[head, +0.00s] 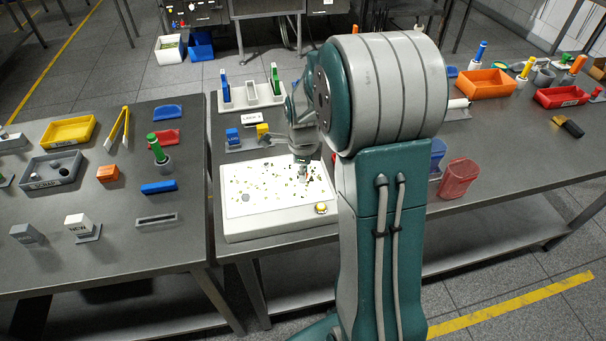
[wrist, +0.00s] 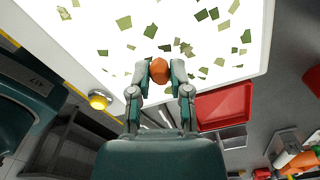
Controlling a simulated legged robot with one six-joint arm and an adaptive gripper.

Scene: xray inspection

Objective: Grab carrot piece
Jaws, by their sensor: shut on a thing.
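The carrot piece (wrist: 160,71) is a small orange lump in the wrist view. My gripper (wrist: 160,74) is shut on it, with one finger on each side. It is over the white lit panel (wrist: 100,45), near the panel's edge. In the head view my gripper (head: 303,178) points down at the right part of the white panel (head: 245,228). The carrot piece cannot be made out there. Many small green and dark flakes (head: 262,190) lie scattered on the panel.
A yellow round button (head: 321,208) sits at the panel's front right corner. Behind the panel are a white rack (head: 251,98) and blue and yellow blocks (head: 233,136). A red container (head: 458,178) stands to the right. A gap separates the left table (head: 110,235) from this one.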

